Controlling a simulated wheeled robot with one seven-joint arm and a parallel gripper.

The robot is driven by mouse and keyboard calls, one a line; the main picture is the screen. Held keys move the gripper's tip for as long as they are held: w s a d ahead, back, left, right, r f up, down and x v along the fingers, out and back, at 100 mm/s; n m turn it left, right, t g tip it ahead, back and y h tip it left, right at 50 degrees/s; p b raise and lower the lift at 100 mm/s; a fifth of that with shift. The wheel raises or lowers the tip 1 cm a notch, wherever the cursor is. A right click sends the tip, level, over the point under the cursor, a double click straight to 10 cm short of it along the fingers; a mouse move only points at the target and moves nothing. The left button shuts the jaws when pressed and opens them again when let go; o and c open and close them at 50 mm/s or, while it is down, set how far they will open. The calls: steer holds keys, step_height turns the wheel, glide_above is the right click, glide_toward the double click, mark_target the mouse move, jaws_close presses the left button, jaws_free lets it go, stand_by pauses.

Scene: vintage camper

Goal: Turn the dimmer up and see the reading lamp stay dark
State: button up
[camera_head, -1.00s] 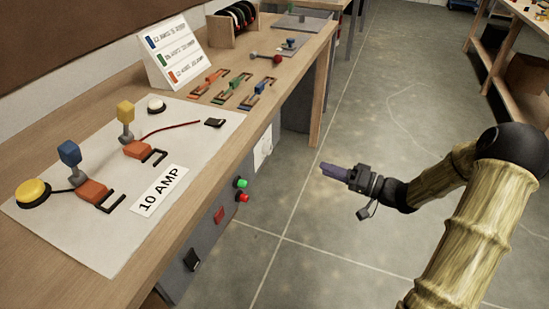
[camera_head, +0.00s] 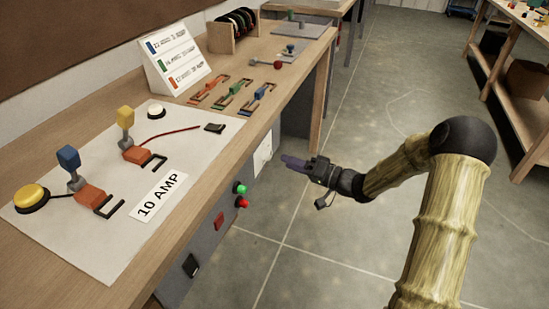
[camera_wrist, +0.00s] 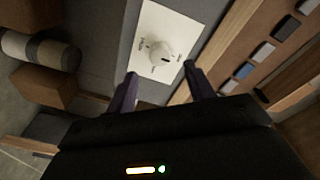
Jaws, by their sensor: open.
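The dimmer is a round white knob (camera_wrist: 162,52) on a white plate (camera_wrist: 185,22) in the wrist view, with small dark marks around it. In the head view, the plate (camera_head: 263,152) is on the grey front under the bench, and its knob is too small to make out. My gripper (camera_head: 284,158) is open and empty, pointing at the plate from the right. In the wrist view, the fingertips (camera_wrist: 160,72) sit either side of the knob's lower part in the picture, apparently short of it. I cannot tell which thing is the reading lamp.
The wooden bench holds a white board (camera_head: 100,255) with a yellow dome (camera_head: 30,195), a white dome (camera_head: 156,109) and a 10 AMP label (camera_head: 159,196). A sign (camera_head: 172,62) stands behind. Green (camera_head: 240,189) and red (camera_head: 243,202) lights are on the bench front.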

mark_target(270, 156)
steer(key=x, duration=0.6)
steer(key=shift+a, duration=0.1)
steer(key=c, duration=1)
steer(key=shift+o, duration=0.2)
